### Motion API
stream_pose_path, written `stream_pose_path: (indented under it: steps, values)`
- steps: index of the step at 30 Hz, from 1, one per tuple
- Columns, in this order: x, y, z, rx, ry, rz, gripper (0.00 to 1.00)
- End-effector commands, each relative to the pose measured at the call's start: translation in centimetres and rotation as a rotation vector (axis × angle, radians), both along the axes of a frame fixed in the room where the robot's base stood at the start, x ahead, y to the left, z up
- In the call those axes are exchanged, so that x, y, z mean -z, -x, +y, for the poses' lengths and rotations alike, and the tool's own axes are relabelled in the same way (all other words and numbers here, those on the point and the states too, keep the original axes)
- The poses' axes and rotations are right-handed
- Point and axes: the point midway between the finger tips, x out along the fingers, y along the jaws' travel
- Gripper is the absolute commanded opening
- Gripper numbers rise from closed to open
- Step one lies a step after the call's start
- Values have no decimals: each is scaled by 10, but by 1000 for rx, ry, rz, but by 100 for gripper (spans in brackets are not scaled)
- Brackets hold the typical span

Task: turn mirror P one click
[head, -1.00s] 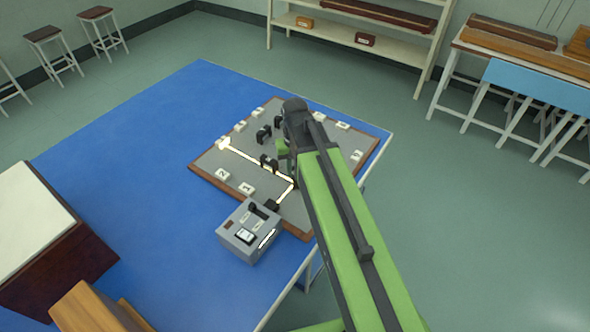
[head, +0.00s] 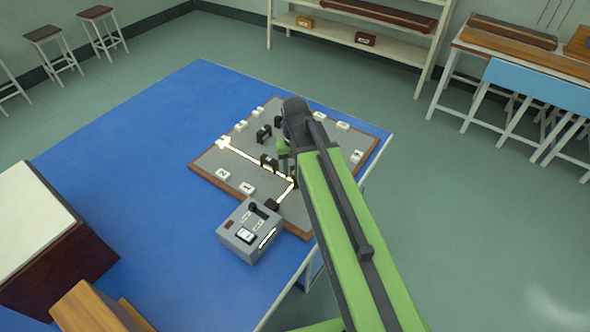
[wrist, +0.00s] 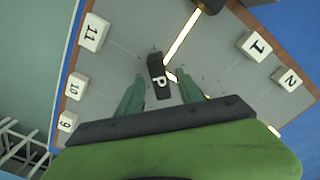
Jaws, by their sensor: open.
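Mirror P (wrist: 160,76) is a small black block with a white letter P on top, standing on the grey board. In the wrist view my gripper (wrist: 161,80) is open, with one green finger on each side of mirror P and a gap showing at each side. A bright beam (wrist: 183,34) runs from a black housing at the top to mirror P and bends there. In the head view my gripper (head: 284,160) is over the board, and my arm hides most of mirror P. The beam leaves the bend toward a glowing white block (head: 223,142) at the board's left edge.
The brown-edged board (head: 205,175) lies on a blue table (head: 150,150). Numbered white blocks line its rim, such as 11 (wrist: 92,33) and 1 (wrist: 254,46). Other black mirrors (head: 264,133) stand on the board. A grey box (head: 250,230) stands at its front.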

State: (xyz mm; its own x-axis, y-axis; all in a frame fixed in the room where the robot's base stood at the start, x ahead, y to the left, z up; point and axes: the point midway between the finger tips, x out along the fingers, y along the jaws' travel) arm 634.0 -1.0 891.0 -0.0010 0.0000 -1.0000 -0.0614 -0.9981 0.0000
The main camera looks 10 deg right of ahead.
Motion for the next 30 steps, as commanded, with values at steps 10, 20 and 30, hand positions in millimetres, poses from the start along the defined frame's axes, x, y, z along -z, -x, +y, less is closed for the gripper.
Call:
stream_pose_path:
  steps: [10, 20, 30]
  values:
    - [-58, 0, 0, 0, 0, 0, 44]
    - [-134, 0, 0, -1, 0, 0, 44]
    - [-175, 0, 0, -1, 0, 1, 44]
